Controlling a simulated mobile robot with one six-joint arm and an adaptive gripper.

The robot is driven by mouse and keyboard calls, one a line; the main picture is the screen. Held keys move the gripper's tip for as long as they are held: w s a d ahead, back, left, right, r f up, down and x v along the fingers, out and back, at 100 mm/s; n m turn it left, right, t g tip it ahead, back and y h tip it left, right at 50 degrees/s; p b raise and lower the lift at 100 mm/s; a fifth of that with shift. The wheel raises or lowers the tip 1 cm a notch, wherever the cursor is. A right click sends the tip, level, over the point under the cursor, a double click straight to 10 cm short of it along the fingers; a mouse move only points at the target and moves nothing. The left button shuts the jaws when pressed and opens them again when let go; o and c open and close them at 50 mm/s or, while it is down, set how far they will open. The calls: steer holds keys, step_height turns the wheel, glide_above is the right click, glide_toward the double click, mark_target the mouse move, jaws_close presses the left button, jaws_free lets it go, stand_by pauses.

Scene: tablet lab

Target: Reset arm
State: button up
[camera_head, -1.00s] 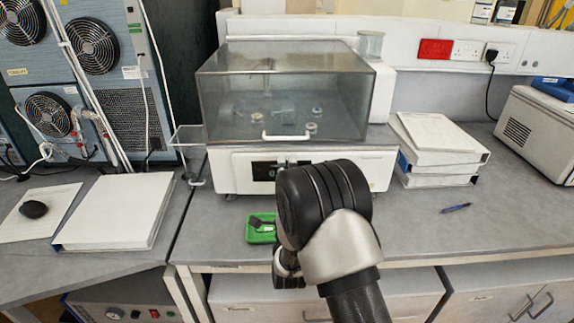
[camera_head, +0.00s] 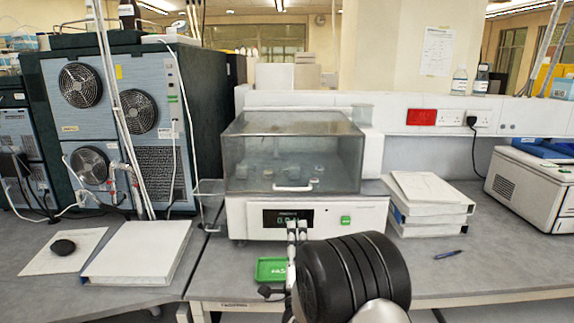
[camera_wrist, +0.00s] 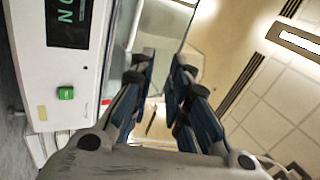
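My gripper (camera_head: 297,226) points up in front of the white tester (camera_head: 325,225), just below its small display. In the wrist view, my gripper (camera_wrist: 160,72) has its blue-padded fingers apart, with a gap and nothing held between them. The tester has a closed clear lid with several small items inside, seen dimly. Its green button (camera_head: 346,220) also shows in the wrist view (camera_wrist: 65,93). A green tray marked with white letters (camera_head: 272,268) lies on the bench left of my wrist. My arm hides part of the bench front.
A white binder (camera_head: 138,252) and a sheet with a black mouse-like object (camera_head: 63,247) lie at left. Stacked binders (camera_head: 428,200), a pen (camera_head: 448,254) and a white instrument (camera_head: 530,185) are at right. The bench between pen and tester is fairly clear.

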steer(key=s+d+r+n+g+y, duration=0.1)
steer(key=s+d+r+n+g, duration=0.4)
steer(key=s+n+g, duration=0.35)
steer(key=s+d+f+n+g, duration=0.2)
steer(key=s+g, duration=0.1)
steer(key=s, duration=0.8)
steer(key=s+d+f+n+g, duration=0.2)
steer(key=s+n+g, duration=0.1)
steer(key=s, duration=0.7)
steer(key=s+d+f+n+g+h, duration=0.1)
steer(key=s+d+f+n+g, duration=0.1)
steer(key=s, duration=0.9)
steer(key=shift+s+d+f+n+g, duration=0.2)
steer(key=shift+s+f+n+g, duration=0.15)
steer(key=shift+n+g, duration=0.5)
